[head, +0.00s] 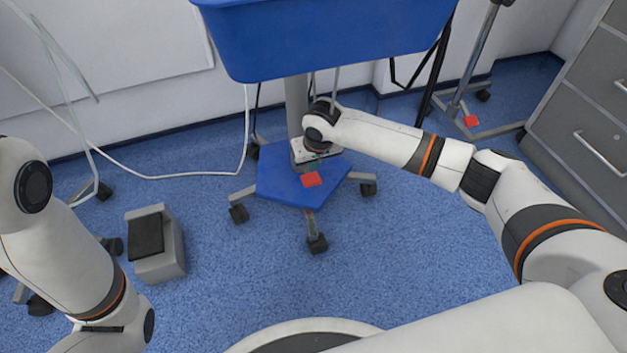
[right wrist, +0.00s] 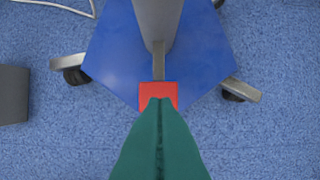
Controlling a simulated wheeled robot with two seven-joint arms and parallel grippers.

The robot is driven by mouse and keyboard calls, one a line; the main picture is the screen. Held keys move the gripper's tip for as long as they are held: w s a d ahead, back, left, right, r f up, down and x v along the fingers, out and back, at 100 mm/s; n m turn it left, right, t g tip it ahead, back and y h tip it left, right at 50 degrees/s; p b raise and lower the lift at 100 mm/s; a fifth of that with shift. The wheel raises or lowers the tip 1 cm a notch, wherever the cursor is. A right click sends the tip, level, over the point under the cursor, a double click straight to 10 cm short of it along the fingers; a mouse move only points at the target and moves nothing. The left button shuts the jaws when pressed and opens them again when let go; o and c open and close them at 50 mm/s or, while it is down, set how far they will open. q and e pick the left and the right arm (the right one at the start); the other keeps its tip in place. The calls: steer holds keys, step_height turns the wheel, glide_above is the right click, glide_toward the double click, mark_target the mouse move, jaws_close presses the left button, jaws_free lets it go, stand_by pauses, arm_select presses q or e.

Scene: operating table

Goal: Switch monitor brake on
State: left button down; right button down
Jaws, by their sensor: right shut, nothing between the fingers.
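The monitor stand has a blue five-sided base (head: 274,182) on casters, with a grey column rising from it. The red brake pedal (head: 312,179) sits at the front of that base. In the right wrist view the red pedal (right wrist: 158,88) lies straight ahead of the fingertips, partly hidden by them. My right gripper (right wrist: 160,101) is shut and empty, its green fingers together and pointing down at the pedal. I cannot tell whether they touch it. In the head view the right hand is over the base, beside the column. My left arm is at the left; its gripper does not show.
A blue bin (head: 330,40) hangs above the base on the stand. A grey foot pedal box (head: 156,245) stands on the floor at left. The floor in front is clear.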

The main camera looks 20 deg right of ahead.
mark_target(312, 179)
steer(key=shift+f+b, duration=1.75)
steer(key=shift+f, duration=0.55)
